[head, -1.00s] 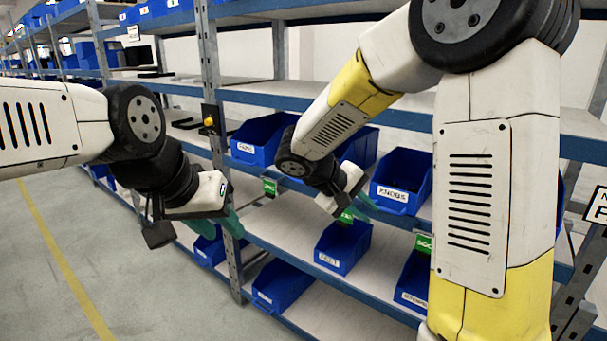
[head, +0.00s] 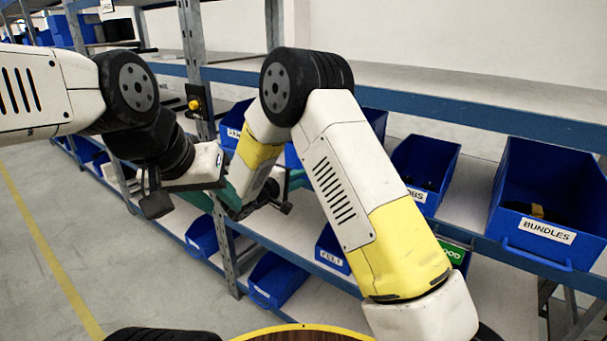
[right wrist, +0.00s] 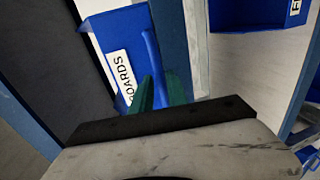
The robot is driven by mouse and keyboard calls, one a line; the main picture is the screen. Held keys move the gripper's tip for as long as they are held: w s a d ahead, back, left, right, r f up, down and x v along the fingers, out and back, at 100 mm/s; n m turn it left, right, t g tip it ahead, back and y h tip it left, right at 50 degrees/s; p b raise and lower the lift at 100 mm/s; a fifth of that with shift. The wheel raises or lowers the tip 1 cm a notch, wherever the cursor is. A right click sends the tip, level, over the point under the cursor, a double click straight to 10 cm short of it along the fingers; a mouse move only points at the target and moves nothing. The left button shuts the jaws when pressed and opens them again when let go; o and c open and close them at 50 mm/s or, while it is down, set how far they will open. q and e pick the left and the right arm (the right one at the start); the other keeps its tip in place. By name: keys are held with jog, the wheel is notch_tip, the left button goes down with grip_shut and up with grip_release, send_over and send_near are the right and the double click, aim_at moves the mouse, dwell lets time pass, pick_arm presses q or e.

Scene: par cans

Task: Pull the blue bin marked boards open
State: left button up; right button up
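The blue bin marked BOARDS (right wrist: 112,40) shows in the right wrist view, with its white label (right wrist: 121,74) tilted by the camera angle. Its blue bar handle (right wrist: 150,58) runs down between the green fingers of my right gripper (right wrist: 160,88). The fingers are close together and the handle fills the gap. In the head view this bin (head: 374,122) seems to be the one mostly hidden behind my right arm; its label is hidden there. My left gripper (head: 212,198) is in front of the rack post, away from that bin; its finger gap is unclear.
Bins marked KNOBS (head: 428,165) and BUNDLES (head: 548,195) stand to the right on the same shelf. Lower bins (head: 275,280) stand below. A grey rack post (head: 195,70) rises near my left gripper. The floor (head: 100,230) at the left is clear.

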jog(key=shift+x, duration=1.1)
jog(key=shift+c, duration=0.2)
grip_shut()
dwell(0.5)
